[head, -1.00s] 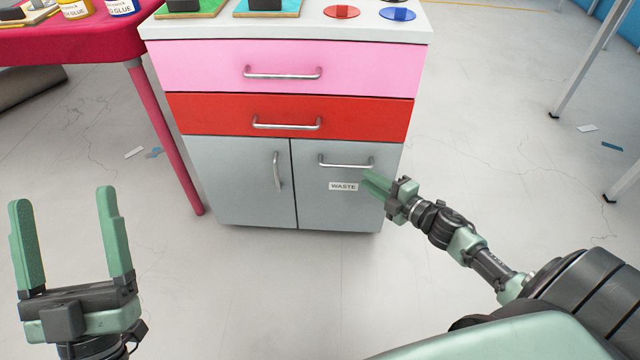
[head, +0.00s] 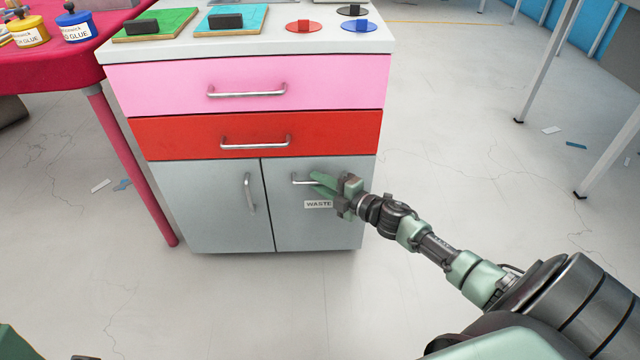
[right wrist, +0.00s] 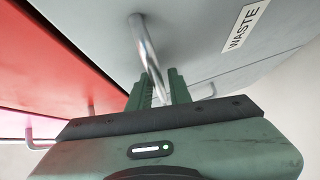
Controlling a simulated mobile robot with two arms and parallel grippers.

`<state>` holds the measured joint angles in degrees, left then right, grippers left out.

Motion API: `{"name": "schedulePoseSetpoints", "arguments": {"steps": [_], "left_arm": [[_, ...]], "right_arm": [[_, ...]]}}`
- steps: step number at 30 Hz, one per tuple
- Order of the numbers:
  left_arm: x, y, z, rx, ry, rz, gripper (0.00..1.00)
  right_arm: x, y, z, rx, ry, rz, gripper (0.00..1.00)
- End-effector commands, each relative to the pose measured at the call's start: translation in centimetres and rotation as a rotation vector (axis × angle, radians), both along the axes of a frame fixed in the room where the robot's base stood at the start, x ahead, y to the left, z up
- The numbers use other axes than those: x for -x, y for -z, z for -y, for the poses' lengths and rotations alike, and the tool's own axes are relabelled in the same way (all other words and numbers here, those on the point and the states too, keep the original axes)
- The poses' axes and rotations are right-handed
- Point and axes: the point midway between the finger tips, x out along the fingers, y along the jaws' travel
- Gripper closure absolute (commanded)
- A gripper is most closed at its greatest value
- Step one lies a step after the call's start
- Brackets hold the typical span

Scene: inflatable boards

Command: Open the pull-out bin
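The pull-out bin (head: 325,228) is the grey front marked WASTE at the lower right of the cabinet, and it stands closed. Its horizontal metal handle (head: 302,182) is near the top of the front, its right part hidden by my right gripper (head: 320,182). In the right wrist view, the handle (right wrist: 145,42) runs between the two close-set green fingers of that gripper (right wrist: 158,82), which is shut on it. A green part of my left gripper (head: 14,343) shows at the lower left edge; its fingers cannot be made out.
Above the bin are a red drawer (head: 330,134) and a pink drawer (head: 330,82). A grey door (head: 210,205) with a vertical handle is to its left. A pink-red table (head: 60,60) with glue pots stands at the left. The floor before the cabinet is clear.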

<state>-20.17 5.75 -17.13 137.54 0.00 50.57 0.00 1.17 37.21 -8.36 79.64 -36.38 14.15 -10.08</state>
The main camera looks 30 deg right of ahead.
Motion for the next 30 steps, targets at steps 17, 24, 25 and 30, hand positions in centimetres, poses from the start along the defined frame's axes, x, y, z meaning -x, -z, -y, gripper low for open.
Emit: {"name": "schedulePoseSetpoints", "arguments": {"steps": [17,24,25,30], "left_arm": [[-0.05,0.02,0.04,-0.001,0.0,-0.002,0.2],[-0.05,0.03,0.04,-0.001,0.001,-0.003,0.2],[-0.05,0.03,0.04,-0.001,0.001,-0.003,0.2],[-0.07,0.04,0.03,-0.001,0.0,-0.003,0.2]], "right_arm": [[0.02,-0.01,-0.03,-0.001,0.0,0.0,1.0],[0.03,0.0,-0.03,-0.001,-0.001,0.0,1.0],[0.03,0.0,-0.03,-0.001,-0.001,0.0,1.0],[0.03,0.02,-0.04,-0.001,-0.001,0.0,1.0]]}}
